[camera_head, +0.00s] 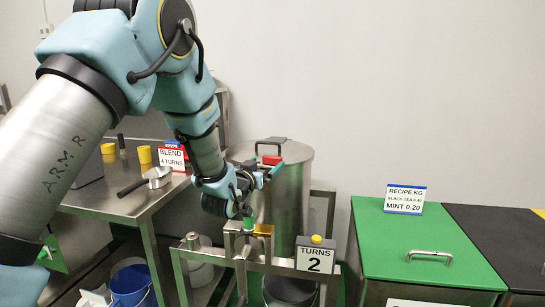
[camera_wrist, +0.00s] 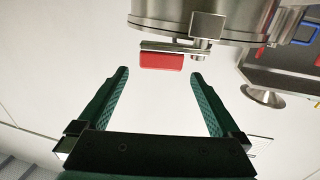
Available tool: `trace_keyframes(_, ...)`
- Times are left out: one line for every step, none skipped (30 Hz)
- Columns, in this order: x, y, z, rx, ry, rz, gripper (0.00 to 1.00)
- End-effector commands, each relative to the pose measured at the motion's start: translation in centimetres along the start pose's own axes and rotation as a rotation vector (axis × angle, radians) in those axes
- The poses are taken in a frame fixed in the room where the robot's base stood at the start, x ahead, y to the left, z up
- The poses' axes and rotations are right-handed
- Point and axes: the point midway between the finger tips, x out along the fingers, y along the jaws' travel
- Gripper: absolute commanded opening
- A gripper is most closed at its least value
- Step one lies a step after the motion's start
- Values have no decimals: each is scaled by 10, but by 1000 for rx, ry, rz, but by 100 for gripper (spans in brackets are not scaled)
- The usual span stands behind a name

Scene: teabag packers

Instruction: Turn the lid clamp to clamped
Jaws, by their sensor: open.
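The lid clamp shows as a red grip (camera_head: 271,160) at the top of the steel drum (camera_head: 292,195). In the wrist view, the red grip (camera_wrist: 162,62) hangs on a metal bar by the drum's rim (camera_wrist: 165,12), just beyond the fingertips and roughly centred between them. My gripper (camera_head: 270,173) is at the drum's upper front edge. In the wrist view, my gripper (camera_wrist: 160,76) is open with nothing between its green fingers. My gripper partly covers the clamp area in the head view, so the clamp's exact angle is hard to tell.
A turns counter reading 2 (camera_head: 315,260) stands on the frame in front of the drum. A green bin (camera_head: 420,240) with a recipe sign (camera_head: 405,198) is at right. A steel table (camera_head: 130,200) with a scoop (camera_head: 150,180) and a blend sign (camera_head: 172,157) is at left.

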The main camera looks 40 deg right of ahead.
Motion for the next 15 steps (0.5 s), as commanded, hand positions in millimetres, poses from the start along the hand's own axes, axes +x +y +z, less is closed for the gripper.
trace_keyframes(11, 0, -2, 1, -1, 1, 100)
trace_keyframes(16, 0, -2, 1, -1, 0, 100)
trace_keyframes(23, 0, -2, 1, -1, 0, 100)
trace_keyframes(29, 0, -2, 1, -1, 0, 100)
trace_keyframes(33, 0, -2, 1, -2, 0, 100)
trace_keyframes(39, 0, -2, 0, -1, 0, 100)
trace_keyframes(43, 0, -2, 0, 0, 0, 100)
trace_keyframes(47, 0, -1, 0, -2, -1, 100)
trace_keyframes(51, -1, -1, 0, -2, -1, 100)
trace_keyframes(54, -1, -1, 0, -1, -1, 100)
trace_keyframes(56, -1, -1, 0, -1, -1, 100)
trace_keyframes(58, -1, -1, 0, -1, -1, 100)
trace_keyframes(60, -1, -1, 0, -1, -1, 100)
trace_keyframes(61, -1, 0, 0, -2, -1, 100)
trace_keyframes(62, -1, 0, 0, -2, -2, 100)
